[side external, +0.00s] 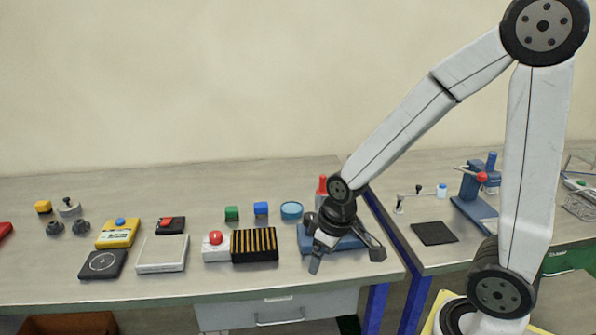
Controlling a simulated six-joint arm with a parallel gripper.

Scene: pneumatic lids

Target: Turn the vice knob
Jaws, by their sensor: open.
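A blue block-like base (352,243), possibly the vice, sits near the right end of the left table. My gripper (345,259) is over it with its fingers spread apart and pointing down, and nothing shows between them. The gripper covers most of the base, so a knob on it cannot be made out. I cannot tell whether the fingers touch it. A red-topped upright part (322,187) shows just behind the gripper.
A striped black-and-yellow block (254,245) and a red-button box (215,246) stand left of the gripper. A blue stand with a red knob (482,177) is on the right table.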

